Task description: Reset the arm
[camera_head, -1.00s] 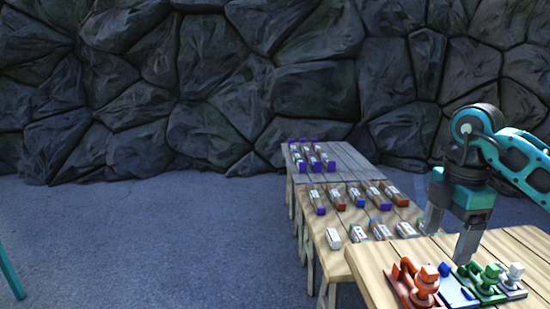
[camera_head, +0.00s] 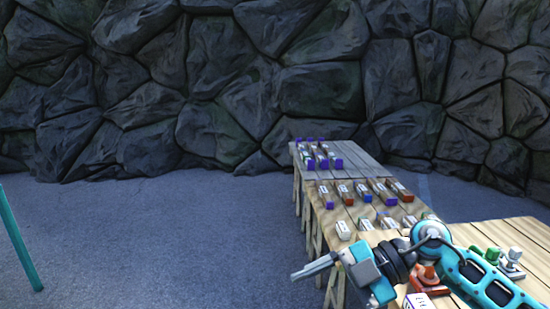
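My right arm comes in from the right. Its gripper (camera_head: 314,267) points left over the floor, beside the near table's left edge and clear of the tabletop. The two grey fingers are seen nearly edge-on, so whether they are open or shut cannot be told. No object shows at the fingertips. My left gripper is not in view.
The near wooden table (camera_head: 495,232) carries a red-orange fixture (camera_head: 428,282), partly hidden by my arm, and a white fixture (camera_head: 512,262). A white labelled box (camera_head: 416,301) shows at the bottom. Tables behind hold rows of small labelled blocks (camera_head: 345,187). Left floor is open.

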